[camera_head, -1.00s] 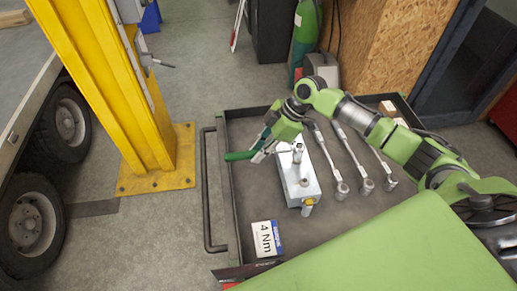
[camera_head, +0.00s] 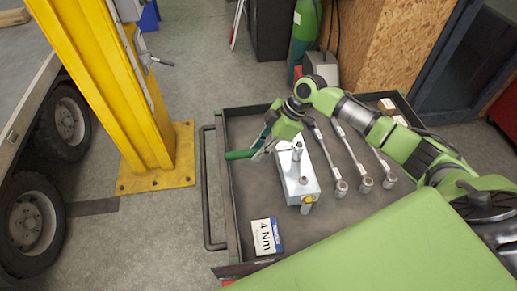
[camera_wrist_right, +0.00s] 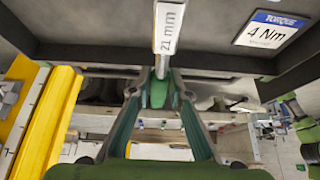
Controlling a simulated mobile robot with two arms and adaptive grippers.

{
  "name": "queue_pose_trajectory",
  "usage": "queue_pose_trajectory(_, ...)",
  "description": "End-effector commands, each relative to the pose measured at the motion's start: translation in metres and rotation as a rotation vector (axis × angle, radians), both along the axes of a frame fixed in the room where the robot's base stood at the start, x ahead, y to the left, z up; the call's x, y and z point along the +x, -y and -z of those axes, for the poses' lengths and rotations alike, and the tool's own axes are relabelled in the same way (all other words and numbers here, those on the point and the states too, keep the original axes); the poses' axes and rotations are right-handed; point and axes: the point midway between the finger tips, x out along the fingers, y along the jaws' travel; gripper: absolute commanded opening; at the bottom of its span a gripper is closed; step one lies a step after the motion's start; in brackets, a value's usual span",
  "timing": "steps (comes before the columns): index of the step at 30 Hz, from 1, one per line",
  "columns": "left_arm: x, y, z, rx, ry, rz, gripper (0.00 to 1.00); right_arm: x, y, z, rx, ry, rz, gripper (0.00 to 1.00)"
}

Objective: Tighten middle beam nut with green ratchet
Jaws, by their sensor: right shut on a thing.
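My right gripper (camera_head: 265,146) is shut on the green ratchet (camera_head: 240,155) over the left part of the black tray. The green handle sticks out to the left of the fingers. In the right wrist view the green handle (camera_wrist_right: 158,92) sits between the fingertips, and a metal part labelled "21 mm" (camera_wrist_right: 168,28) extends beyond it. The ratchet's head end lies near the top of a silver block (camera_head: 299,184); I cannot tell whether they touch. No middle beam nut can be made out. My left gripper is not in view.
The black tray (camera_head: 250,202) has a side rail handle (camera_head: 206,190). Several long wrenches (camera_head: 353,146) lie right of the block. A "4 Nm" card (camera_head: 264,237) lies in front. A yellow post (camera_head: 118,95) and a trailer with wheels (camera_head: 33,220) stand left, with floor between.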

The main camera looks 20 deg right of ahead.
Motion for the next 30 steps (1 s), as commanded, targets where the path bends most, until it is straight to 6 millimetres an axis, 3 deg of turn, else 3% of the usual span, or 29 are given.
queue_pose_trajectory(27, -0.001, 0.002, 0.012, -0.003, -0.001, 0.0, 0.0, 0.001, 0.0, 0.019, 0.001, 0.003, 0.0, 0.0)
queue_pose_trajectory(28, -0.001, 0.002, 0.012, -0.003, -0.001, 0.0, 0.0, 0.001, 0.0, 0.019, 0.001, 0.003, 0.0, 0.15)
queue_pose_trajectory(30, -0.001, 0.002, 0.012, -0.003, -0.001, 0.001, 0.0, 0.001, 0.0, 0.019, 0.001, 0.003, 0.0, 0.0)
